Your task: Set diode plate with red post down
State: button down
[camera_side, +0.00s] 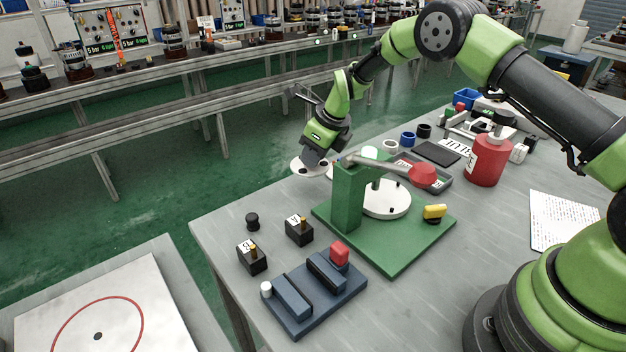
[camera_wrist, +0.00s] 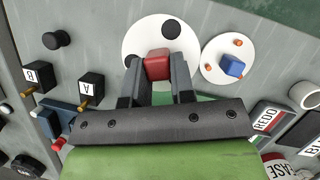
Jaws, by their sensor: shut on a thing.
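My gripper (camera_side: 313,158) is shut on the red post (camera_wrist: 157,64) of a white round diode plate (camera_wrist: 141,38) with black spots. In the side view, the held plate (camera_side: 299,164) is just behind the green press, by the table's far edge. I cannot tell its height above the table. A second white plate with a blue post (camera_wrist: 231,67) and copper pins lies to its right in the wrist view. The green press fixture (camera_side: 348,197) has a red-knobbed lever and a white disc (camera_side: 388,203) on its base.
Blocks marked A (camera_side: 299,230) and B (camera_side: 251,258), a black knob (camera_side: 252,221) and a blue-grey fixture (camera_side: 317,299) stand at the front left. A REDO tray (camera_wrist: 268,121), several rings and a red bottle (camera_side: 487,160) are beyond the press.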

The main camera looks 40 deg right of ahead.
aim_at(318, 169)
jog(key=shift+f, duration=2.9)
jog(key=shift+f, duration=0.15)
jog(key=c, duration=1)
grip_release()
jog(key=shift+o, duration=0.2)
